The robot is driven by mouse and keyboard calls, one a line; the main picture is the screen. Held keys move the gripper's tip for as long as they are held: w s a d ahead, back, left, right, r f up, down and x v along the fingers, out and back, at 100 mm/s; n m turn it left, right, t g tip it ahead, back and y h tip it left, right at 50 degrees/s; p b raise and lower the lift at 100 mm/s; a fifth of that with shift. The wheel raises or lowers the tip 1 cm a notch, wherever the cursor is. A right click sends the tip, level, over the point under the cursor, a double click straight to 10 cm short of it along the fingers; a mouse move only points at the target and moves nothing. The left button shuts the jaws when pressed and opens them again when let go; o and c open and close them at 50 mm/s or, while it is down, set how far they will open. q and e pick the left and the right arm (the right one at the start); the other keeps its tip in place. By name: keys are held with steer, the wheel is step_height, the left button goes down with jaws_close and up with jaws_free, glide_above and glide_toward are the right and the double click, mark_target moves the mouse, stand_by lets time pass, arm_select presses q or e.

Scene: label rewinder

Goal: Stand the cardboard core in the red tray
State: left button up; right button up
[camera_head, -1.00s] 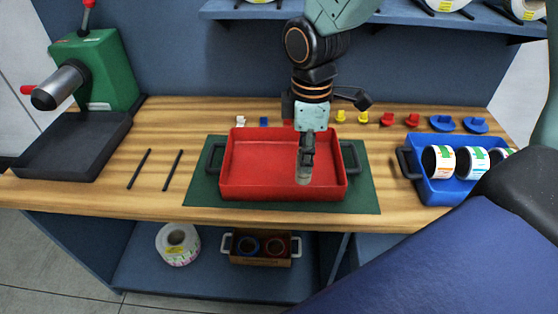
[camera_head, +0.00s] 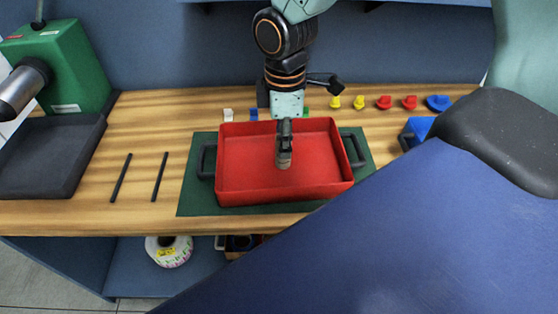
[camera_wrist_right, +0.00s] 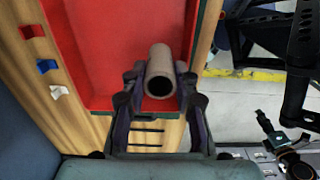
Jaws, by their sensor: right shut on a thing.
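The red tray (camera_head: 245,180) sits on a green mat on the wooden bench, in the middle of the head view. My right gripper (camera_head: 284,150) points down over the tray and is shut on the cardboard core (camera_head: 284,162). In the right wrist view the core (camera_wrist_right: 161,68) is a brown tube between the two fingers (camera_wrist_right: 160,88), its open end towards the camera. The red tray (camera_wrist_right: 93,40) lies beyond it. I cannot tell whether the core's lower end touches the tray floor. My left gripper is not in view.
A green press (camera_head: 62,65) and a dark tray (camera_head: 45,160) stand at left, with two black rods (camera_head: 121,178) beside them. Small coloured parts line the bench's back. A blue bin (camera_head: 417,130) is at right, mostly hidden by a large blue and black shape in front.

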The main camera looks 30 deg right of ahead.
mark_target(283, 164)
step_height(283, 164, down, 6)
steer(key=shift+s+f+b, duration=0.15)
steer(key=shift+b, duration=0.4)
steer(key=shift+f, duration=0.4)
steer(key=shift+d, duration=0.2)
steer(key=shift+f, duration=0.15)
steer(key=o, duration=0.5)
steer(key=shift+a, duration=0.15)
steer(key=o, duration=0.3)
